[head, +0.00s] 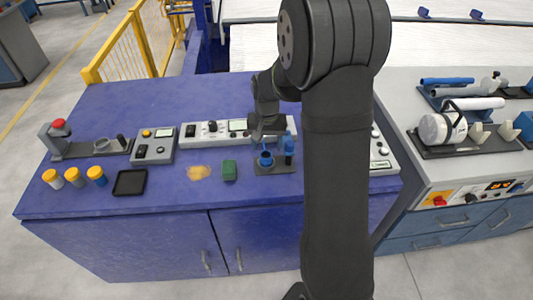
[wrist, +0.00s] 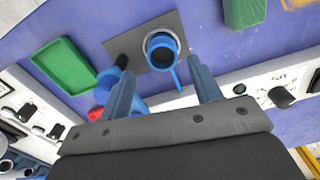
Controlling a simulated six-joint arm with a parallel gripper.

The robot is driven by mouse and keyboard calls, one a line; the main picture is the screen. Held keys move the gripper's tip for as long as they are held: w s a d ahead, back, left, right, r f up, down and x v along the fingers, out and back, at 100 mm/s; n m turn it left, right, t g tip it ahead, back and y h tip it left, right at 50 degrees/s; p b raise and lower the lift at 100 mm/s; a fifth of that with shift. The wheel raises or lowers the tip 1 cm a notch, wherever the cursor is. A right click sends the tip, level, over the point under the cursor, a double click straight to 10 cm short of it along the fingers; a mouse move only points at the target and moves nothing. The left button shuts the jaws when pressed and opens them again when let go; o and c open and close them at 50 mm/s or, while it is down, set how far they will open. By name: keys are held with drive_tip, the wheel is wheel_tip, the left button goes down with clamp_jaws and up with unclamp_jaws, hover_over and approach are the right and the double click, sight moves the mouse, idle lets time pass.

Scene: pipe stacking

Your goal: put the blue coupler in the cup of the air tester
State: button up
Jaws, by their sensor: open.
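The air tester's small grey plate (head: 275,169) is on the blue bench, left of my upright arm link in the head view; the plate also shows in the wrist view (wrist: 132,42). On it is a round blue piece (head: 266,160) with a dark opening, inside a pale rim, with a thin blue stem in the wrist view (wrist: 176,76). I take it for the blue coupler in the cup, but cannot tell the two apart surely. A blue post (head: 289,146) stands beside it. My gripper (wrist: 160,68) is open and empty, its fingers apart just short of the round piece.
A green block (head: 230,170) and a tan patch (head: 199,172) lie to the left. Grey instrument boxes (head: 205,133) line the back. A black tray (head: 130,182) and orange-capped bottles (head: 75,176) are at far left. A green tray (wrist: 64,66) shows in the wrist view.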

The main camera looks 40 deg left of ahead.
sight(266, 155)
wheel_tip(266, 155, up, 6)
drive_tip(key=shift+r, duration=0.2)
wheel_tip(266, 155, down, 13)
drive_tip(key=shift+f, duration=0.1)
drive_tip(key=shift+r, duration=0.4)
idle(0.4)
